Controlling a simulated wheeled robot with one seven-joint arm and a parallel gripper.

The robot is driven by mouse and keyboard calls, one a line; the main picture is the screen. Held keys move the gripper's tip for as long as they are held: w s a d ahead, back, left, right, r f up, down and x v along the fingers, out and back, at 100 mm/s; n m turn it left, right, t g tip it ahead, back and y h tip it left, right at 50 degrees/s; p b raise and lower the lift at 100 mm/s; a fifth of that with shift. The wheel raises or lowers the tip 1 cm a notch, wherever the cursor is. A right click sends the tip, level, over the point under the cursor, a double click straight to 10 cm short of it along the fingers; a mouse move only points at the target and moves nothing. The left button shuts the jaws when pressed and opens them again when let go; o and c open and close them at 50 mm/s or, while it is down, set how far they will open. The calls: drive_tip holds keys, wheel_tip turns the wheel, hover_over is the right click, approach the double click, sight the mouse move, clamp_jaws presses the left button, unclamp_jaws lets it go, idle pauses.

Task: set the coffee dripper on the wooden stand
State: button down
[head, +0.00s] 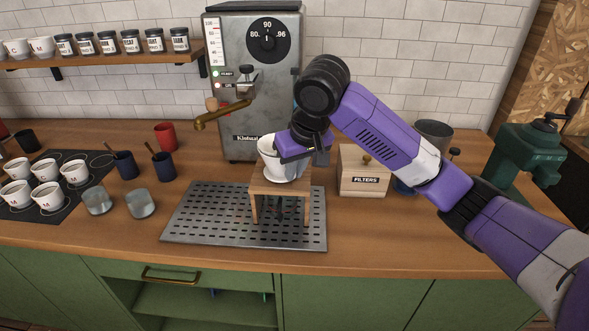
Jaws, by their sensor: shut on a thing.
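The white coffee dripper (268,163) is at the wooden stand (256,190), its round base over the stand's top. I cannot tell whether the base touches the wood. The dripper looks roughly upright. My gripper (288,154) reaches in from the right and is shut on the dripper's right side; its fingertips are partly hidden. The wooden stand stands on a slotted metal drip tray (190,223).
A metal water boiler (230,100) with a brass spout (222,115) stands behind. A wooden filters box (362,180) is close on the right. The tray's left part is bare.

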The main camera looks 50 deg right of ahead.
drive_tip(key=shift+f, duration=0.3)
drive_tip(key=c, duration=1.5)
unclamp_jaws()
drive_tip(key=shift+o, duration=0.2)
drive_tip(key=v, duration=0.7)
drive_tip(key=shift+s+r, duration=0.2)
drive_tip(key=shift+r, duration=0.15)
